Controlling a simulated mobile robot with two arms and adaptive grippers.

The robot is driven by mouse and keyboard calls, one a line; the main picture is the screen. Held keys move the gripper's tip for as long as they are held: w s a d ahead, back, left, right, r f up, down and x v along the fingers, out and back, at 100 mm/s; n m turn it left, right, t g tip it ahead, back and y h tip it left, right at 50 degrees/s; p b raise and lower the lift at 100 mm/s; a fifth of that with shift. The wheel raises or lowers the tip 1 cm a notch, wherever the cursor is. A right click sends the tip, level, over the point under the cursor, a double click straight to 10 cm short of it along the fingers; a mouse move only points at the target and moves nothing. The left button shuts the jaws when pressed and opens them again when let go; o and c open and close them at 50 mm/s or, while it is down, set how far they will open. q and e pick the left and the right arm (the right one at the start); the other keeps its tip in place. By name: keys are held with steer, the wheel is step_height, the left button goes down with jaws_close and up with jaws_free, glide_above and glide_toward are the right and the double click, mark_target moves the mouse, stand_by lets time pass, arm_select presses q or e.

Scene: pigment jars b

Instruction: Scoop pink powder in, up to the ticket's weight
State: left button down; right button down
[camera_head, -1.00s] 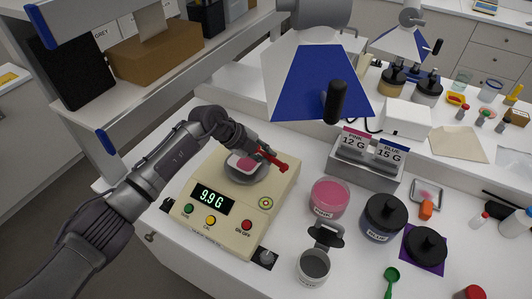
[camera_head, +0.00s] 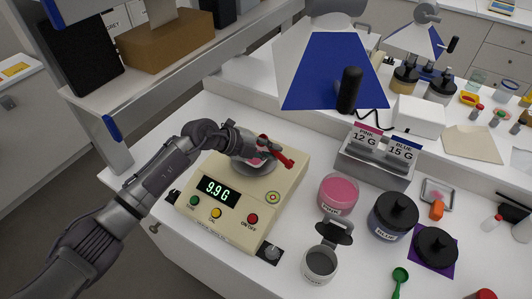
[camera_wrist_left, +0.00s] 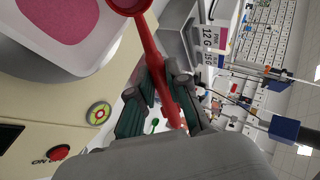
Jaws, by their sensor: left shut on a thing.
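My left gripper (camera_head: 258,146) is shut on the handle of a red scoop (camera_head: 284,158), above the pan of the cream scale (camera_head: 236,205). The scale reads 9.9 G. A white weighing dish (camera_wrist_left: 96,62) on the pan holds pink powder (camera_wrist_left: 60,16); in the head view the gripper and scoop partly cover it. In the left wrist view the scoop's bowl (camera_wrist_left: 128,4) is at the top edge beside the dish, cut off, so its contents cannot be told. The open pink jar (camera_head: 338,192) stands right of the scale. The ticket (camera_head: 364,138) reads pink 12 G.
A blue jar (camera_head: 393,214) with a black lid, a black lid on a purple cloth (camera_head: 440,268), an open jar of grey powder (camera_head: 320,263) and a green scoop (camera_head: 400,278) are at the right. A blue-and-white lamp shade (camera_head: 333,70) hangs above the bench.

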stand_by(1.0)
arm_select(q)
steer(key=shift+f+b, duration=0.15)
steer(key=shift+b, duration=0.2)
steer(key=shift+s+a+f+t+h+b, duration=0.1)
steer(key=shift+s+a+t+h+b, duration=0.15)
steer(key=shift+t+h+b, duration=0.6)
steer(key=shift+w+g, duration=0.1)
steer(key=shift+g, duration=0.25)
steer(key=shift+b, duration=0.3)
